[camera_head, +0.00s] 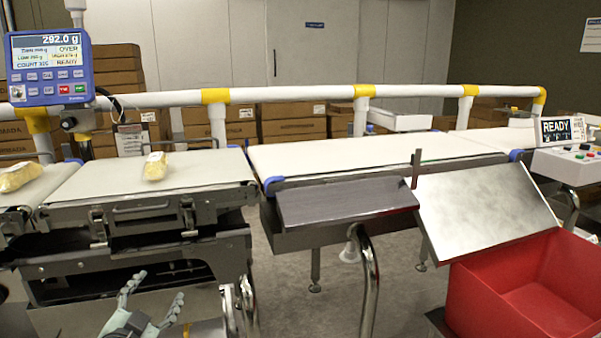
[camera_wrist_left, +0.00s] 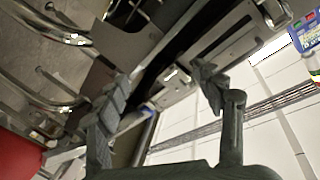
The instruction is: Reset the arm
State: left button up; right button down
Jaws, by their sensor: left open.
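My left gripper (camera_head: 154,297) is at the bottom left of the head view, low in front of the weighing conveyor. Its two fingers are spread apart with nothing between them. In the left wrist view the open fingers (camera_wrist_left: 160,95) frame the underside of the conveyor's metal frame, and no item is between them. Much of the left arm is out of the head view. My right gripper does not show in either view.
A yellow package (camera_head: 155,166) lies on the weighing belt (camera_head: 205,171); another package (camera_head: 20,176) is on the infeed belt at far left. An outfeed belt (camera_head: 370,151), a sloping metal chute (camera_head: 480,205) and a red bin (camera_head: 535,312) are to the right. A display (camera_head: 48,68) reads 292.0 g, OVER.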

pick_arm(q)
jog(key=s+a+f+n+g+y, duration=0.1)
jog(key=s+f+n+g, duration=0.15)
jog(key=s+f, duration=0.45)
jog(key=s+f+n+g+y, duration=0.1)
jog(key=s+f+g, duration=0.3)
jog(key=f, duration=0.7)
jog(key=s+d+f+g, duration=0.2)
jog(key=s+f, duration=0.4)
jog(key=s, duration=0.3)
jog(key=s+d+f+n+g+h, duration=0.1)
jog(key=s+d+f+g, duration=0.1)
jog(key=s+f+g, duration=0.3)
jog(key=s+f, duration=0.2)
jog(key=s, duration=0.2)
jog(key=shift+s+h, duration=0.3)
jog(key=shift+s, duration=0.1)
